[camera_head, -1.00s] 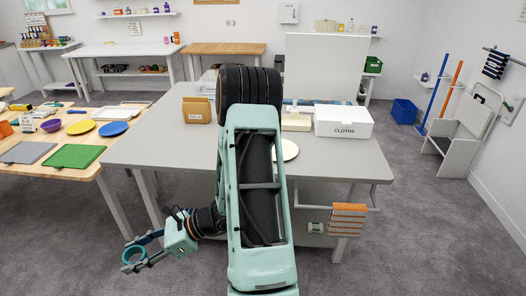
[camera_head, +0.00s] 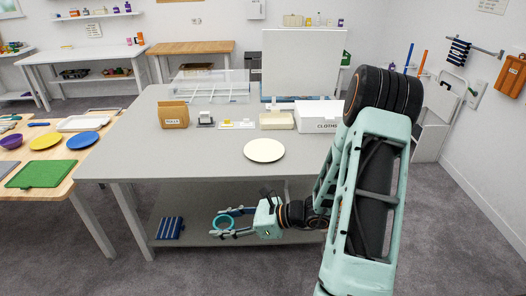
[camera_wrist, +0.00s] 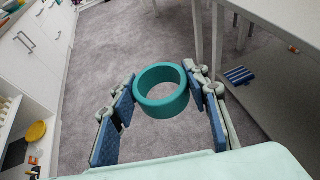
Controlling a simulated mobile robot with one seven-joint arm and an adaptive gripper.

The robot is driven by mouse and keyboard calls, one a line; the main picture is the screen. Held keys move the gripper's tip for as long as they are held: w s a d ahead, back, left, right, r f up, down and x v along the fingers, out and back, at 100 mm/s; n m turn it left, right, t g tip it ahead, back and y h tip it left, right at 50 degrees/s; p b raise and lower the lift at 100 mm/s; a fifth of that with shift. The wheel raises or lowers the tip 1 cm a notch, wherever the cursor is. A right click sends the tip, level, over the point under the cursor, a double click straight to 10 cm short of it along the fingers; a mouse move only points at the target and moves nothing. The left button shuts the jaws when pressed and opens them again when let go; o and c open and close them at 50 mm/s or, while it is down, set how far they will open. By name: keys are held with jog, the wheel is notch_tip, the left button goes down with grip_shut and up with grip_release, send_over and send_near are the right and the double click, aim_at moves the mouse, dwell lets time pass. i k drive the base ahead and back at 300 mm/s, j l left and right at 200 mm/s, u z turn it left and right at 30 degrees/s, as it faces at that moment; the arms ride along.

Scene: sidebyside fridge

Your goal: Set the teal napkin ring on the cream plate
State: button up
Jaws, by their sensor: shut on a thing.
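The cream plate (camera_head: 264,150) lies flat and empty on the grey table (camera_head: 215,165), near its front edge. My gripper (camera_head: 226,222) is shut on the teal napkin ring (camera_head: 221,222) and holds it in front of the table, below the level of the tabletop and left of the plate in the picture. In the wrist view the ring (camera_wrist: 161,90) sits between the two blue-padded fingertips, its opening facing the camera. The plate is not in the wrist view.
A brown box (camera_head: 173,115), a cream block (camera_head: 277,121) and a white cloths box (camera_head: 318,115) stand behind the plate. The table's front edge and lower shelf (camera_head: 190,215) are close to my gripper. A striped blue cloth (camera_head: 170,228) lies on the shelf.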

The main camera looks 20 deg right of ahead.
aim_at(264, 150)
jog(key=i+l+z, duration=0.2)
jog(key=i+l, duration=0.2)
jog(key=i, duration=0.15)
jog(key=i+j, duration=0.15)
jog(key=i, duration=0.35)
